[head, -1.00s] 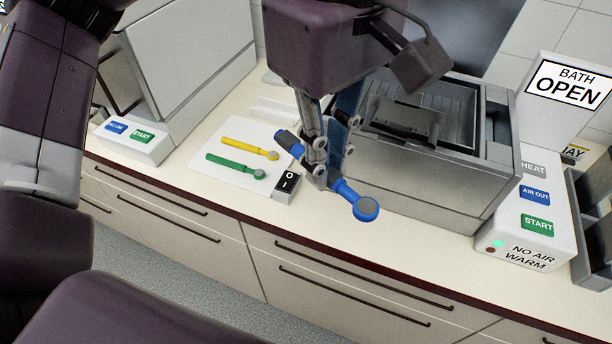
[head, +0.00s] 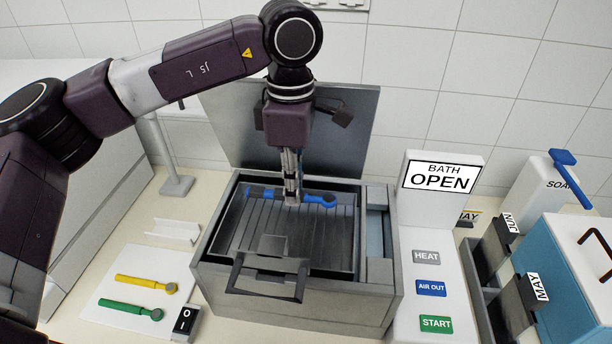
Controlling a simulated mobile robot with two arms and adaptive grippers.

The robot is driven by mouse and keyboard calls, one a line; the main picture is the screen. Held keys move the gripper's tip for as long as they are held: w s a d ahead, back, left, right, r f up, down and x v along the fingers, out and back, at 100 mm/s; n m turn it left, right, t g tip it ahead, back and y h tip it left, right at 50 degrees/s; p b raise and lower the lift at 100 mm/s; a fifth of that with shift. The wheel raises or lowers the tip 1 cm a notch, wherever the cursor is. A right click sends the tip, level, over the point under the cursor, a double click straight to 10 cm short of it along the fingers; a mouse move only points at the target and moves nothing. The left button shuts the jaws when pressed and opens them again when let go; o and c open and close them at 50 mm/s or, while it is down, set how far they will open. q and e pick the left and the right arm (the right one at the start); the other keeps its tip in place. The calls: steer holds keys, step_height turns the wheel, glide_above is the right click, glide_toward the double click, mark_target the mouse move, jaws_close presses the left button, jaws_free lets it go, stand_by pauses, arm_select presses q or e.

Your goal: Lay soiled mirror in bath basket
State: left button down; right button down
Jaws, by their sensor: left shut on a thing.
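The blue mirror (head: 318,199) has a long handle and a round head at its right end. My left gripper (head: 291,198) is shut on its handle and holds it level over the bath basket (head: 253,240). The basket is a grey ribbed tray inside the open bath (head: 300,297), with a raised handle at its front. I cannot tell whether the mirror touches the basket floor. A yellow mirror (head: 145,283) and a green mirror (head: 130,308) lie on a white mat (head: 150,262) at the left. My right gripper is not in view.
The raised bath lid (head: 345,130) stands behind the basket. The bath's panel (head: 425,270), reading BATH OPEN, is at its right. A small black switch (head: 185,320) and a white holder (head: 173,232) are at the left. Month-labelled bins (head: 500,260) stand at the right.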

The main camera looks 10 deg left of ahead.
mark_target(294, 233)
arm_select(q)
steer(key=shift+w+a+f, duration=0.2)
steer(key=shift+w+f, duration=0.2)
steer(key=shift+f, duration=0.05)
steer(key=shift+s+f+b, duration=0.2)
steer(key=shift+f+b, duration=0.15)
steer(key=shift+f, duration=0.1)
step_height(294, 233, down, 2)
steer(key=shift+w+b, duration=0.1)
steer(key=shift+b, duration=0.4)
steer(key=shift+f+b, duration=0.5)
steer(key=shift+f, duration=0.45)
step_height(294, 233, down, 4)
steer(key=b, duration=0.3)
steer(key=shift+r, duration=0.15)
steer(key=shift+f+b, duration=0.45)
steer(key=shift+b, duration=0.2)
steer(key=c, duration=1.9)
jaws_free()
